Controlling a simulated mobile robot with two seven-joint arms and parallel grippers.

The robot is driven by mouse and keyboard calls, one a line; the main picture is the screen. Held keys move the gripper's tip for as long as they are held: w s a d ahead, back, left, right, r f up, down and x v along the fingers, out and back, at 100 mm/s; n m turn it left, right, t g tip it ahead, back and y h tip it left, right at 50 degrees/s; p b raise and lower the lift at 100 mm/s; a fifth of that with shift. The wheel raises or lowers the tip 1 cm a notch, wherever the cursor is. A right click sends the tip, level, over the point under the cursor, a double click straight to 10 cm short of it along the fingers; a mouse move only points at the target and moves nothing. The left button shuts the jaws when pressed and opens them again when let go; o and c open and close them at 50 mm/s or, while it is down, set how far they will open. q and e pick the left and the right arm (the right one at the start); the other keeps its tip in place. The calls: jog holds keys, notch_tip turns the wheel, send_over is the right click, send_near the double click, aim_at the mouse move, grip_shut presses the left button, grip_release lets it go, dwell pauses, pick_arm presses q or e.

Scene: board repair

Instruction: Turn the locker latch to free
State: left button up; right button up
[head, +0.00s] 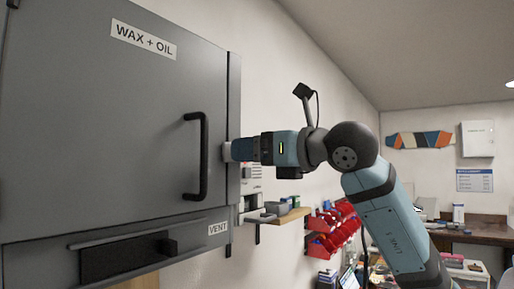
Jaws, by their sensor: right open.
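The grey locker (90,120) with a "WAX + OIL" label fills the left of the head view, its door shut. A black bar handle (203,157) stands upright near the door's right side. My right gripper (228,152) is open at the locker's right edge, level with the middle of the handle and to its right. I cannot make out the latch; it may be hidden at the gripper's tip. I cannot tell whether the fingers touch the locker or are around anything. My left gripper is out of view.
Below the door is a dark recessed slot (120,252) beside a "VENT" label. Open room lies right of the locker.

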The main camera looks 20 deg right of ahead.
jog(key=shift+c, duration=0.2)
jog(key=c, duration=0.9)
